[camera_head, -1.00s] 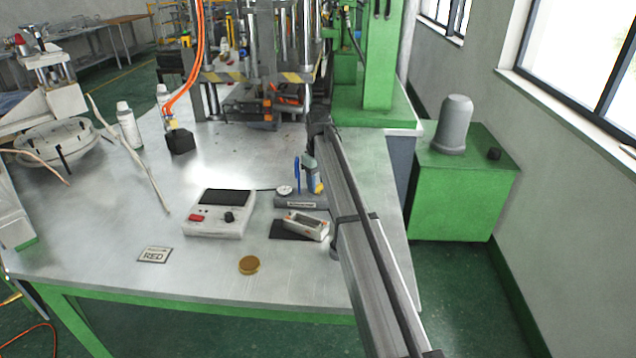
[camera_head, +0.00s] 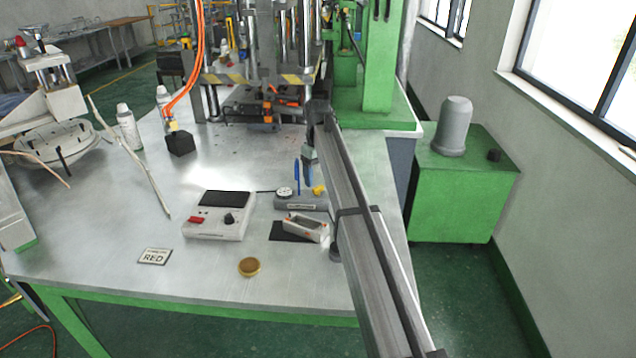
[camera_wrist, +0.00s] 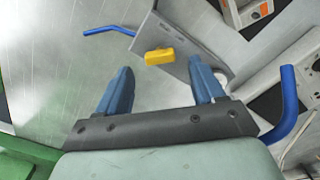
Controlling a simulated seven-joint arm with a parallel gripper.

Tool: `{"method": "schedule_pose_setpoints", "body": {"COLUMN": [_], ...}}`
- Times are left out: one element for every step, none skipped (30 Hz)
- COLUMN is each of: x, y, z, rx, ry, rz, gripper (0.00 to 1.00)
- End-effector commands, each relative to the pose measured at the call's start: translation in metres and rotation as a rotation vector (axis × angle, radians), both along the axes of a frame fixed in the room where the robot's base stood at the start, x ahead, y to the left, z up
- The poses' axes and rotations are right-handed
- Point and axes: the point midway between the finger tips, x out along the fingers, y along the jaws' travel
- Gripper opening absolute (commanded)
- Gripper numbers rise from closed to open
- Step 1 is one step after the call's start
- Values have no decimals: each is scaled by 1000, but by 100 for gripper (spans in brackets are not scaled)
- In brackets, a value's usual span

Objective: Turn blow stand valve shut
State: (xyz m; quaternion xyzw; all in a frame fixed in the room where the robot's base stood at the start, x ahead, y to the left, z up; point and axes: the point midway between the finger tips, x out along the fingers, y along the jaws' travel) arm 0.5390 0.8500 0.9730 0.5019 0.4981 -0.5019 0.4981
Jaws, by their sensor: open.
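The blow stand (camera_head: 292,205) is a low grey bar with a label on the bench, and it also shows in the wrist view (camera_wrist: 187,37). Its valve has a small yellow handle (camera_head: 319,189), and a blue tube (camera_head: 297,177) stands up near it. In the wrist view the yellow handle (camera_wrist: 159,57) lies roughly crosswise, just beyond the fingertips and in line with the gap. My gripper (camera_head: 308,182) points down just left of the handle in the head view. In the wrist view its blue fingers (camera_wrist: 159,68) are spread wide with nothing held between them.
A white control box (camera_head: 219,228) stands left of the stand, and a small white-and-grey device (camera_head: 305,227) lies in front of it. The press (camera_head: 265,77) stands behind.

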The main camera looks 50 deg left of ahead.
Motion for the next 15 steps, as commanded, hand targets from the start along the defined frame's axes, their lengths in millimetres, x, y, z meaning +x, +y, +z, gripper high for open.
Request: {"method": "schedule_pose_setpoints", "body": {"x": [1,1,1,1,1,1,1,1,1,1,1,1,1,0,1], "y": [1,1,1,1,1,1,1,1,1,1,1,1,1,1,1], "z": [12,18,26,32,38,46,52,57,63,68,73,78,82,85,89], "rx": [2,2,1,1,2,2,1,1,1,1,1,1,1,0,0], "ry": [-1,-1,-1,-1,-1,-1,-1,-1,-1,-1,-1,-1,-1,0,0], "rz": [0,0,0,0,0,0,0,0,0,0,0,0,0,0,0], "gripper": [68,68,68,68,68,68,68,68,68,68,68,68,68,68,68]}}
